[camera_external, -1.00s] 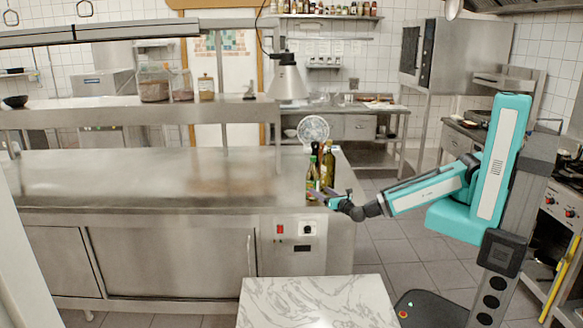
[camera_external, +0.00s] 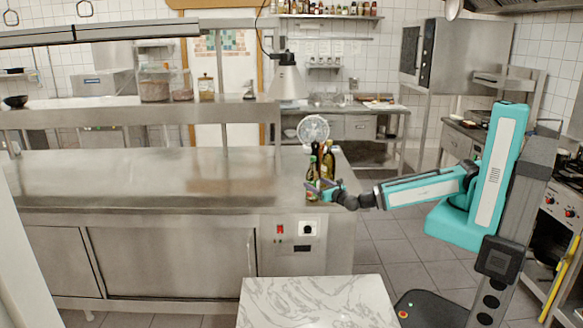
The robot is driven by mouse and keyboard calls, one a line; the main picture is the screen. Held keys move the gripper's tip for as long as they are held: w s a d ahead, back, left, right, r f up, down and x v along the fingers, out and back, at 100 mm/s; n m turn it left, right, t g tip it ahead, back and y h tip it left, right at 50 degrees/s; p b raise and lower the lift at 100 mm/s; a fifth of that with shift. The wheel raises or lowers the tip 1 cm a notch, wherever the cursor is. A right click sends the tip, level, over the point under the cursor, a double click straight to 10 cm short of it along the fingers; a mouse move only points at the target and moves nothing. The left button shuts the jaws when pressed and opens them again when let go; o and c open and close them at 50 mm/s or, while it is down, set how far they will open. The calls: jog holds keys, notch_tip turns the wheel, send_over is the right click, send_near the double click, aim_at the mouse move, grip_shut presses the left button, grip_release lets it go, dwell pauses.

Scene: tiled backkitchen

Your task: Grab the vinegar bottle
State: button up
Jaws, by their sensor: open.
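A small cluster of bottles stands at the right end of the steel counter (camera_external: 150,178). One is a tall yellow-green bottle (camera_external: 328,163) with a dark neck. In front and to the left is a darker green bottle (camera_external: 312,176). I cannot tell from this view which one holds vinegar. My gripper (camera_external: 322,190) is open at the bottles' lower part, over the counter's right end. Its fingers overlap the bottles in the picture. Whether a bottle stands between the fingers is too small to tell.
A round white dial or plate (camera_external: 313,129) stands behind the bottles. A lamp (camera_external: 286,80) hangs above the counter. A marble-topped table (camera_external: 315,303) is in front. The tiled floor (camera_external: 400,245) right of the counter is clear beneath my arm.

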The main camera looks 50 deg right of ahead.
aim_at(308, 178)
jog(key=shift+w, duration=0.1)
jog(key=shift+w+f+b, duration=0.15)
jog(key=shift+w+b, duration=0.15)
jog(key=shift+b, duration=0.3)
jog(key=shift+w+d+b, duration=0.15)
jog(key=shift+w+b, duration=0.25)
jog(key=shift+w, duration=0.05)
jog(key=shift+w, duration=0.1)
jog(key=shift+w+b, duration=0.3)
jog(key=shift+b, duration=0.3)
jog(key=p+x, duration=0.1)
jog(key=x, duration=0.2)
jog(key=shift+w+d+r+p, duration=0.15)
jog(key=shift+w+r+p, duration=0.1)
jog(key=shift+w+p, duration=0.1)
jog(key=shift+w+d+f, duration=0.1)
jog(key=shift+w+d, duration=0.05)
jog(key=shift+w, duration=0.5)
